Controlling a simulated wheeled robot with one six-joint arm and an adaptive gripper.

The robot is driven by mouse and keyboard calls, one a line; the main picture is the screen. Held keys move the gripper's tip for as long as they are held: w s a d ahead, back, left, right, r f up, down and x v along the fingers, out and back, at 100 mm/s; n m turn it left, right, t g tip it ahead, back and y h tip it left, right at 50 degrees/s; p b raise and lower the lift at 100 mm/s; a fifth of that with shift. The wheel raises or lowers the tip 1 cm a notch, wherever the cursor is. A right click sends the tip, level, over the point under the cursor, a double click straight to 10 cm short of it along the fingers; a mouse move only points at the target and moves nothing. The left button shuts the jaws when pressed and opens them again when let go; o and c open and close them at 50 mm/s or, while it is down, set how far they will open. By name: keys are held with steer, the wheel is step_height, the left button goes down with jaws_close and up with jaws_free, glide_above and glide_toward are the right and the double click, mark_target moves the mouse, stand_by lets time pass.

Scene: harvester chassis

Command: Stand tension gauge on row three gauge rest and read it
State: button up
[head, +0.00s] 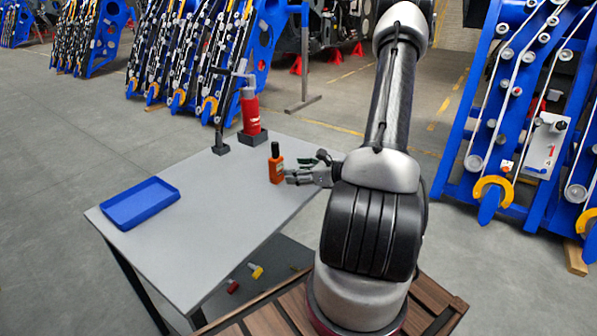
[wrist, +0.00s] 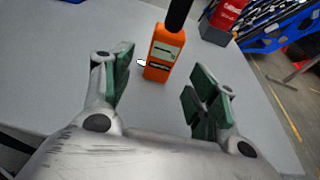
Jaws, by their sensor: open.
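The orange tension gauge (head: 276,166) with a black upper part stands upright on the grey table, near its right edge. In the wrist view the gauge (wrist: 162,56) shows a small pale display on its face. My gripper (head: 302,170) is just to the right of the gauge in the head view. In the wrist view my gripper (wrist: 160,92) has its green-padded fingers spread wide, with the gauge ahead, between their lines and apart from them. A white panel (head: 544,143) sits on the blue frame at the right; I cannot tell whether it is a gauge rest.
The grey table (head: 222,215) holds a blue tray (head: 140,203), a red cylinder (head: 250,112) on a dark base and a dark stand (head: 220,140). Small red and yellow items lie on the lower shelf. Blue roller frames (head: 480,100) stand at right; open floor lies between.

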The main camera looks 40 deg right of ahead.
mark_target(275, 153)
steer(key=shift+w+f, duration=0.2)
steer(key=shift+x, duration=4.65)
steer(key=c, duration=1)
steer(key=shift+o, duration=0.2)
steer(key=shift+r, duration=3.05)
